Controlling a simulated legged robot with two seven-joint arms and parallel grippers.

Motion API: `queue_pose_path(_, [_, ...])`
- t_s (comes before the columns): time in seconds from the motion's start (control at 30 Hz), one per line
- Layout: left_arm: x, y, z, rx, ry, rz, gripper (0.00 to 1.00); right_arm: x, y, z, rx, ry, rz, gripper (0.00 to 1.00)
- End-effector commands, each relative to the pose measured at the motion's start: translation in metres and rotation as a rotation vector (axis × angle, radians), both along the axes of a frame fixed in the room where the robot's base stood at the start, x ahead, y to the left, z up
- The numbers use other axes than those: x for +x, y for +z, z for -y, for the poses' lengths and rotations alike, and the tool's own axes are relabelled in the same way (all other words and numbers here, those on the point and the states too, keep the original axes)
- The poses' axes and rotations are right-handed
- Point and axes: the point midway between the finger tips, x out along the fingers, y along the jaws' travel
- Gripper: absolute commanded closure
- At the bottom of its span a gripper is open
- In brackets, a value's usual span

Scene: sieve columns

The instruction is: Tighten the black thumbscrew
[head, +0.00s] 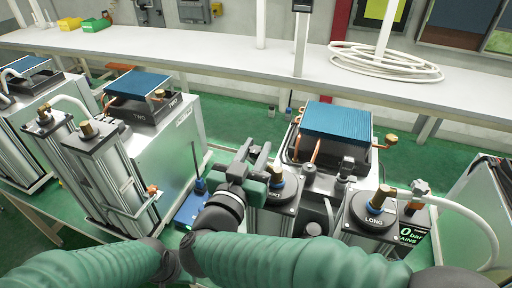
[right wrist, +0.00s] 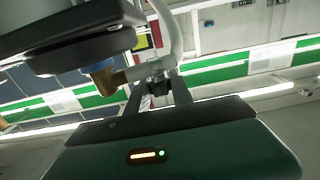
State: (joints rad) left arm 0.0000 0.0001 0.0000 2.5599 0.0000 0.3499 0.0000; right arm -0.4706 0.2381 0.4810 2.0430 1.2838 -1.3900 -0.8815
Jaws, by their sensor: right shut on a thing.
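My right gripper (head: 257,157) is at the left side of a short column with a brass top (head: 277,172) and a blue ring. In the right wrist view its two dark fingers (right wrist: 155,88) stand around a small grey metal fitting (right wrist: 155,70), shut on a small part there. A brass elbow (right wrist: 103,78) and a white hose (right wrist: 170,35) meet at this fitting, beside a black disc (right wrist: 85,45). I cannot make out the black thumbscrew with certainty; the fingers and gripper body hide much of the spot. My left arm enters at the lower left; its gripper is not visible.
A blue-topped unit (head: 335,120) is behind. A blue box (head: 190,210) with a thin black rod sits left of my gripper. A white bench (head: 220,50) runs along the back.

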Motion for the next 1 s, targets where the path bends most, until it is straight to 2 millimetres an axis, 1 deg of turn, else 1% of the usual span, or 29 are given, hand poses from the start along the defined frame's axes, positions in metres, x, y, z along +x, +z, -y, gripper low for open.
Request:
queue_pose_path(0.03, [-0.0001, 0.0011, 0.0, 0.0, 0.0, 0.0, 0.64, -0.0003, -0.0022, -0.003, 0.0, -0.022, -0.006, 1.0])
queue_pose_path(0.33, [-0.0001, 0.0029, 0.0, 0.0, 0.0, 0.0, 0.64, -0.0001, -0.001, -0.0018, 0.001, -0.139, -0.001, 1.0])
queue_pose_path(0.87, [0.0, 0.0033, 0.0, 0.0, 0.0, 0.0, 0.64, 0.0002, 0.001, -0.001, 0.002, -0.164, 0.003, 1.0])
queue_pose_path(0.9, [0.0, 0.0033, 0.0, 0.0, 0.0, 0.0, 0.64, 0.0002, 0.0011, -0.001, 0.002, -0.164, 0.003, 0.69])
queue_pose_path(1.0, [0.0, 0.0033, 0.0, 0.0, 0.0, 0.0, 0.64, 0.0003, 0.0011, -0.0007, 0.002, -0.164, 0.003, 0.56])
